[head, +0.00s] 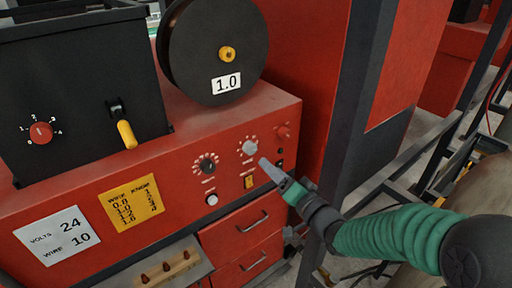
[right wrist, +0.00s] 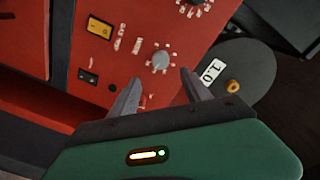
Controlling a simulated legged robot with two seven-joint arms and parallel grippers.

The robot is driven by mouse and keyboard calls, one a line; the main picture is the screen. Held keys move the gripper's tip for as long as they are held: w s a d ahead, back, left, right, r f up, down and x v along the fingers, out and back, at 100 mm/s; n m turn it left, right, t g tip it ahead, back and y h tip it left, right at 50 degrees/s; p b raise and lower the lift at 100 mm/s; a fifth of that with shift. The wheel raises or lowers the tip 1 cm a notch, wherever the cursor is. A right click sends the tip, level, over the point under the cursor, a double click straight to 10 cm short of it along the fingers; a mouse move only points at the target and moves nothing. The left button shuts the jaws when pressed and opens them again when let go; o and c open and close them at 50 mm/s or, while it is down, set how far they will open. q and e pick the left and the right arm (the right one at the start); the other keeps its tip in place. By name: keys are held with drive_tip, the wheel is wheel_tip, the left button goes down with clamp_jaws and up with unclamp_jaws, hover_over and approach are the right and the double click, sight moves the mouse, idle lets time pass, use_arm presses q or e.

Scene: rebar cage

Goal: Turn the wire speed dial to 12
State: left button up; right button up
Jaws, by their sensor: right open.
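A red control panel (head: 228,190) carries a grey dial (head: 249,147) ringed by pale marks, and a black dial (head: 206,164) to its left, also ringed by marks. Their labels are too small to read, so I cannot tell which one is marked wire speed, or their settings. My right gripper (head: 268,166) is just below and right of the grey dial in the head view. In the right wrist view, the right gripper (right wrist: 160,88) is open and empty, and the grey dial (right wrist: 160,61) shows just beyond the fingertips, between them. My left gripper is not in view.
A white card (head: 65,238) reads VOLTS 24, WIRE 10. A yellow card (head: 133,198) lists wire and knob numbers. A red knob (head: 284,132) and a yellow switch (head: 249,182) sit close to the gripper. A black spool (head: 200,50) marked 1.0 stands above the panel.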

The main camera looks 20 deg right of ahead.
sight(252, 151)
drive_tip(key=p+x, duration=0.1)
drive_tip(key=x, duration=0.8)
drive_tip(key=shift+w+a+p, duration=0.25)
drive_tip(key=shift+w+p, duration=0.05)
drive_tip(key=shift+p, duration=0.1)
drive_tip(key=shift+c, duration=0.3)
drive_tip(key=shift+s, duration=0.1)
clamp_jaws()
drive_tip(key=n+b, duration=0.1)
drive_tip(key=f+n+b, duration=0.1)
drive_tip(key=b, duration=0.1)
drive_tip(key=shift+n, duration=0.3)
drive_tip(key=shift+r+n+b, duration=0.2)
drive_tip(key=shift+n+b, duration=0.1)
drive_tip(key=shift+b, duration=0.15)
drive_tip(key=shift+r, duration=0.15)
